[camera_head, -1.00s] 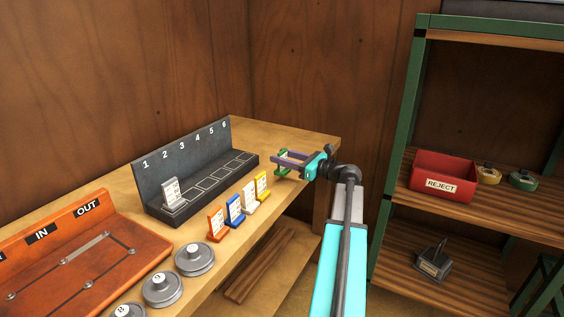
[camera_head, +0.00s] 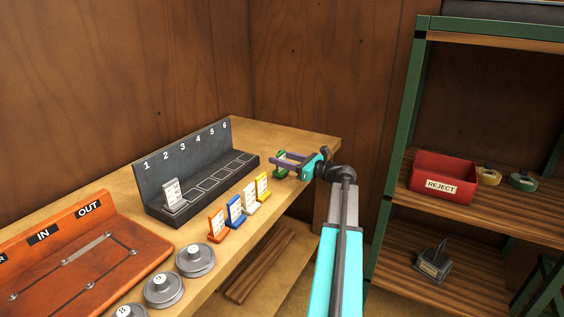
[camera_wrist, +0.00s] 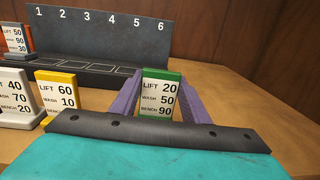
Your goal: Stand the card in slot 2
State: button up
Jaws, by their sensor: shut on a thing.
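My gripper (camera_head: 288,160) is shut on the green card (camera_wrist: 160,96), at the back right part of the bench. In the wrist view the card stands upright between the two purple fingers and reads LIFT 20, WASH 50, BENCH 90. Its lower edge is hidden by my gripper body, so I cannot tell whether it touches the bench. The dark slot rack (camera_head: 195,165), numbered 1 to 6, stands to the left of my gripper. A grey card (camera_head: 173,195) stands in slot 1. Slot 2 (camera_head: 194,194) looks empty, as do the slots to its right.
In front of the rack stand an orange card (camera_head: 217,226), a blue card (camera_head: 235,211), a white card (camera_head: 250,201) and a yellow card (camera_head: 263,187). Round weights (camera_head: 194,261) and an orange board (camera_head: 95,255) are at front left. A red REJECT bin (camera_head: 441,178) sits on the right shelf.

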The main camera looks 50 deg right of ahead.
jog(key=shift+f, duration=0.75)
jog(key=shift+f, duration=0.1)
jog(key=o, duration=1.1)
jog(key=shift+c, duration=0.2)
jog(key=shift+f+b, duration=0.2)
jog(key=shift+b, duration=0.3)
jog(key=v, duration=1.4)
jog(key=shift+o, duration=0.5)
jog(key=shift+a, duration=0.15)
